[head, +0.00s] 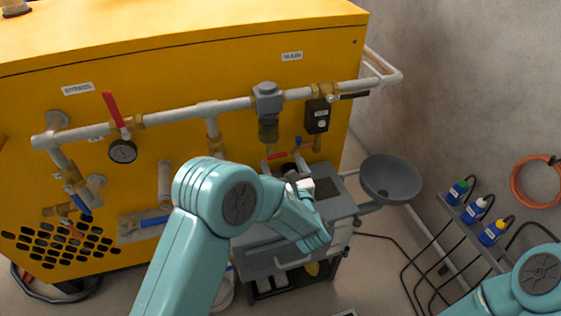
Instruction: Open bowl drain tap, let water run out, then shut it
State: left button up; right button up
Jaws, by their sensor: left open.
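The filter bowl (268,130) hangs under a grey filter head on the white pipe of the yellow machine. A small red lever (278,156) shows just below the bowl and looks like its drain tap. My left gripper (282,162) reaches up from below, with its jaws open around or just in front of this red lever. I cannot tell whether the fingers touch it. The tap body and any outlet are mostly hidden by my gripper and arm. No running water can be made out. My right arm shows at the lower right, but its gripper is out of view.
A black box valve (317,116) and a small blue handle (297,141) sit close right of the bowl. A grey cart (335,207) stands below, with a grey basin (390,178) at its right. A red bypass lever (113,108) is further left. Bottles stand on a wall shelf (470,228).

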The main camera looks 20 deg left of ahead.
aim_at(278, 155)
pick_arm(q)
jog(key=shift+x, duration=1.1)
jog(key=shift+c, duration=0.3)
jog(key=c, duration=1)
